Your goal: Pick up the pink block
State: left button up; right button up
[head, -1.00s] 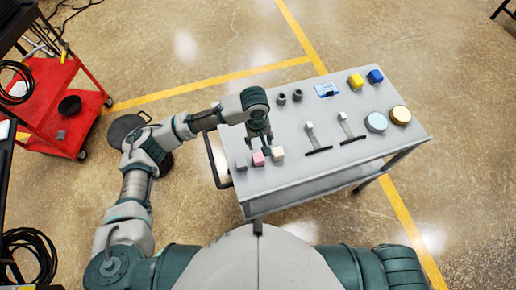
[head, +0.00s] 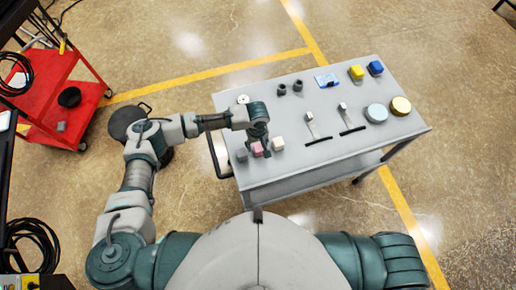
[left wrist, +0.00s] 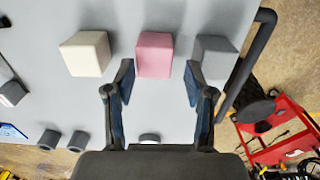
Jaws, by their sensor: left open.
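The pink block (head: 257,149) sits on the near left part of the grey cart top (head: 310,160), between a grey block (head: 241,155) and a cream-white block (head: 278,143). My left gripper (head: 262,150) is just above the pink block. In the left wrist view the left gripper (left wrist: 160,85) is open and empty. Its fingers point toward the pink block (left wrist: 154,55), one on each side of its near end. The right-hand fingertip is close to the grey block (left wrist: 214,57); the cream-white block (left wrist: 86,54) stands clear to the left. My right gripper is not in view.
A black handle (head: 217,160) edges the cart's left side. A red trolley (head: 60,100) stands far left.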

aim_at(258, 147)
pick_arm(q)
notch_tip(258, 147, down, 3)
jog(key=shift+d+r, duration=0.1)
jog(key=shift+d, duration=0.05)
jog(key=shift+w+d+f, duration=0.1)
jog(key=shift+f, duration=0.2)
jog(key=shift+d, duration=0.3)
jog(key=shift+c, duration=0.5)
jog(key=c, duration=0.8)
jog(key=shift+a, duration=0.15)
jog(key=shift+c, duration=0.6)
jog(key=shift+a, duration=0.15)
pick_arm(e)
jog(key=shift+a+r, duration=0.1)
